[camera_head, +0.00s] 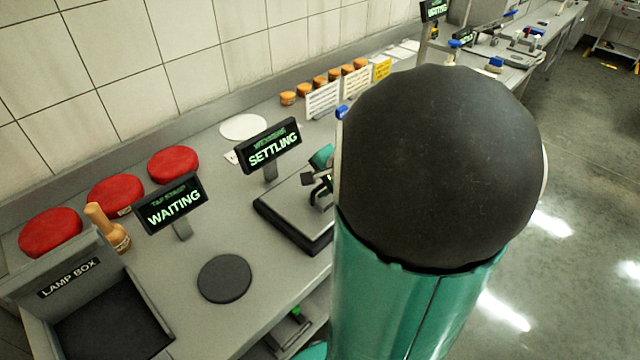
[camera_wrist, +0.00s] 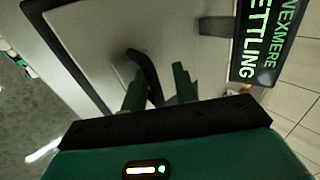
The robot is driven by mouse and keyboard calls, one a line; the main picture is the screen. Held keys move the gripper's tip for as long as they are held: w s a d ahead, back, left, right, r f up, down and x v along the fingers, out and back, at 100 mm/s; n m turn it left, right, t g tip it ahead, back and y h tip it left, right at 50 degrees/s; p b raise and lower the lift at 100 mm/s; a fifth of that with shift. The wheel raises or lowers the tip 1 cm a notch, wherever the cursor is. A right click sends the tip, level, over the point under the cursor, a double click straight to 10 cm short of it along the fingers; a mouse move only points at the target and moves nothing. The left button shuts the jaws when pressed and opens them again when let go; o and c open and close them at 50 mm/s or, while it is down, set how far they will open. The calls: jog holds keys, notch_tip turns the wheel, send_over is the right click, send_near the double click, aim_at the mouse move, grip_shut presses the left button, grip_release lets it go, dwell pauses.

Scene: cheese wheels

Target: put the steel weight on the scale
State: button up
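The scale (camera_head: 284,223) has a flat grey plate with a dark rim and stands on the counter; its plate (camera_wrist: 100,48) fills much of the wrist view. Its display (camera_head: 269,146) reads "SETTLING". My gripper (camera_head: 321,188) is over the scale plate, partly hidden behind my arm. In the wrist view its two green fingers (camera_wrist: 160,88) stand apart. A dark curved shape (camera_wrist: 146,70) shows between them; I cannot tell whether it is part of the steel weight or a shadow. No steel weight is clearly visible in either view.
A "WAITING" display (camera_head: 170,203) stands by a round dark pad (camera_head: 224,278). A lamp box (camera_head: 70,277), a wooden-handled stamp (camera_head: 108,229) and red cheese wheels (camera_head: 116,194) are at left. A white disc (camera_head: 243,127) and small orange pieces (camera_head: 319,82) lie behind the scale.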

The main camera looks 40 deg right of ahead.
dwell(0.3)
jog(key=shift+r, duration=0.2)
jog(key=v, duration=1.2)
jog(key=s+a+r+n+g, duration=0.1)
jog(key=a+n, duration=1.6)
jog(key=a, duration=1)
jog(key=shift+s+r+n, duration=0.35)
jog(key=shift+n, duration=0.05)
